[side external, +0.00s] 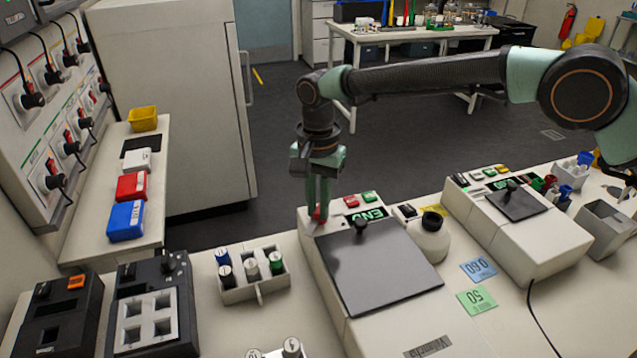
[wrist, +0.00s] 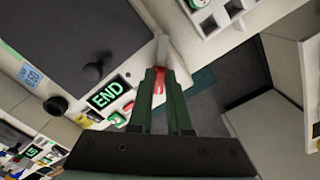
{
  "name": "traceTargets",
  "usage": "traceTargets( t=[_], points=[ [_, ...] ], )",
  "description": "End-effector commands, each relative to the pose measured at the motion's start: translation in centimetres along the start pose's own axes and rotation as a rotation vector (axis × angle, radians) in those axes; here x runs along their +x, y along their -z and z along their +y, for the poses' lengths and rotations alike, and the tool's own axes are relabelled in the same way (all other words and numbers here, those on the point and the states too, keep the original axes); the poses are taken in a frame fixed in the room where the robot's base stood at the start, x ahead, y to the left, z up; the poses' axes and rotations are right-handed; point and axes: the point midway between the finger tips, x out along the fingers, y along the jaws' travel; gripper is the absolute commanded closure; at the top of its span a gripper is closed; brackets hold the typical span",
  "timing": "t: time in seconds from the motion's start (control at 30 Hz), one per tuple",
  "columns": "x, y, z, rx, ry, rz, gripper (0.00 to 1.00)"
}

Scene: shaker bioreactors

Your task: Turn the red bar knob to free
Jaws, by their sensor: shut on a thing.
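The red bar knob (wrist: 159,82) is on the top back corner of the near shaker unit (side external: 335,300), beside its green END display (side external: 364,217). In the side external view only a small red part of the knob (side external: 318,215) shows at my fingertips. My gripper (side external: 318,212) points straight down and is shut on the knob. In the wrist view the green fingers (wrist: 160,85) sit on both sides of the red bar. The fingers hide much of the knob, and I cannot read its setting or any free mark.
A dark lid (side external: 375,270) with a black knob (side external: 360,229) covers the shaker. A red button (side external: 351,201) and a green button (side external: 369,197) sit close to the right of my fingers. A vial rack (side external: 262,285) stands at left, a white bottle (side external: 428,240) at right.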

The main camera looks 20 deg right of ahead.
Motion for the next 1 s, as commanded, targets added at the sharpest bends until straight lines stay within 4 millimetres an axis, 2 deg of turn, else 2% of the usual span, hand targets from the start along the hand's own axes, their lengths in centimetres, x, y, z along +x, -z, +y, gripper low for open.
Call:
traceTargets(
  t=[0.6, 1.0],
  points=[
    [-0.21, 0.32, -0.38, 0.570, 0.003, 0.000, 1.00],
    [-0.28, 0.45, -0.47, 0.798, 0.004, 0.000, 1.00]
  ],
)
